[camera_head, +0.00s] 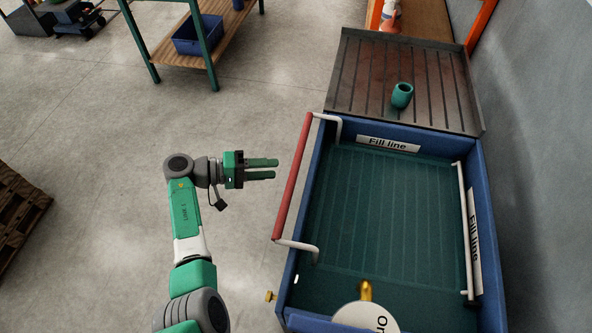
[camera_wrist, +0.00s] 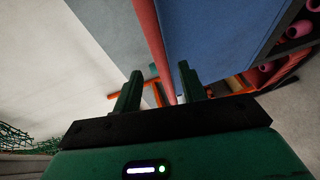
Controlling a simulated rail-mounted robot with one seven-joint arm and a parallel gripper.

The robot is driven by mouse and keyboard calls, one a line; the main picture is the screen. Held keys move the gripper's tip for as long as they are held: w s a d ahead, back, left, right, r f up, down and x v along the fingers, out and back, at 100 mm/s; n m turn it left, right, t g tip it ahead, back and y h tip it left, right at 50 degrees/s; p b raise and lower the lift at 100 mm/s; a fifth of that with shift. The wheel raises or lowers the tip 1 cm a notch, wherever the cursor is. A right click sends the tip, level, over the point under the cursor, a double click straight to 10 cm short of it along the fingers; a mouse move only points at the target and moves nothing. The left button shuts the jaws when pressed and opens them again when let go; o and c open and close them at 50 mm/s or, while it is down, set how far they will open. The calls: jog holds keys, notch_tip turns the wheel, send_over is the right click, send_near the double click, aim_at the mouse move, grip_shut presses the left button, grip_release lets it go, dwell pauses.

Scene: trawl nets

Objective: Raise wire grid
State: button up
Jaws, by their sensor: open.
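A blue tank (camera_head: 319,190) holds dark green water, with faint parallel lines of what looks like the wire grid (camera_head: 385,215) under it. A red handle bar (camera_head: 293,178) on white bent arms runs along the tank's left side. A white bar (camera_head: 466,230) lies along the right inner wall. My gripper (camera_head: 277,168) is open and empty, its fingers pointing right, just left of the red bar and apart from it. In the wrist view the red bar (camera_wrist: 153,45) passes between the lines of my two fingers (camera_wrist: 160,78), beyond the tips.
A ribbed metal drainboard (camera_head: 365,75) with a teal cup (camera_head: 402,95) adjoins the tank's far end. A round white sign (camera_head: 365,318) and brass tap (camera_head: 366,289) stand at the near end. A wooden-topped bench (camera_head: 185,45) stands far left.

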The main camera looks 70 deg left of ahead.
aim_at(296, 168)
jog(key=b+x, duration=0.1)
jog(key=x, duration=0.7)
grip_shut()
